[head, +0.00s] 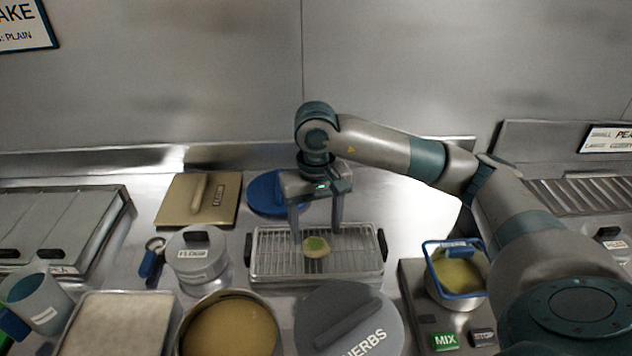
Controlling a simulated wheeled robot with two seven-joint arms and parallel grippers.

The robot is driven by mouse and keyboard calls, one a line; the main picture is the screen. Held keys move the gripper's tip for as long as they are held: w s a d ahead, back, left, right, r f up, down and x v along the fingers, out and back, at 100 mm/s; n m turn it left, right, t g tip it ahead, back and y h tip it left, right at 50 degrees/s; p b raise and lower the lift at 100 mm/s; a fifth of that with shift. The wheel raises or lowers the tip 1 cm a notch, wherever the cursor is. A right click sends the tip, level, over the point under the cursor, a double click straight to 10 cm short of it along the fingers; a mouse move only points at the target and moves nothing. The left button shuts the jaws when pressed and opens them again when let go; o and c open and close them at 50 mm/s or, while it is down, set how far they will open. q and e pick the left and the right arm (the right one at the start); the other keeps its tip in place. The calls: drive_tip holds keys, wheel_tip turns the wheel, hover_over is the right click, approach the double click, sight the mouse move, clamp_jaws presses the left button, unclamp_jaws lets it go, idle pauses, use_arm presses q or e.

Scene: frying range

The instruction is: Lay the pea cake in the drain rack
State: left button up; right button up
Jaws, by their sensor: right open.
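The rack is a shallow rectangular tray with dark handles at both ends. My right gripper (316,230) points down over the back part of the rack. Its two fingers are spread apart, one on each side of the cake in the picture, and nothing is between them that I can see held. Whether the fingertips touch the rack is unclear. My left gripper is not in view.
A flour canister (197,262) stands left of the rack, and a blue round lid (266,193) lies behind it. A herbs lid (345,325) and a bowl of yellow-brown contents (232,330) are in front. A blue-rimmed container (458,272) stands at right.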

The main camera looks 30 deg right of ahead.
wheel_tip(320, 180, up, 3)
drive_tip(key=shift+r+b, duration=0.1)
drive_tip(key=shift+b, duration=0.3)
use_arm(q)
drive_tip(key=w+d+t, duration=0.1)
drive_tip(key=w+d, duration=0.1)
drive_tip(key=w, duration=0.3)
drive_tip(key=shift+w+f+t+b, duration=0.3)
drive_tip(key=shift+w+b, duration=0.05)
drive_tip(key=shift+b, duration=0.05)
use_arm(e)
wheel_tip(320, 180, up, 11)
drive_tip(key=shift+f, duration=0.2)
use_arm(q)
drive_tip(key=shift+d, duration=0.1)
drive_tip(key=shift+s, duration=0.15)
use_arm(e)
drive_tip(key=shift+f, duration=0.1)
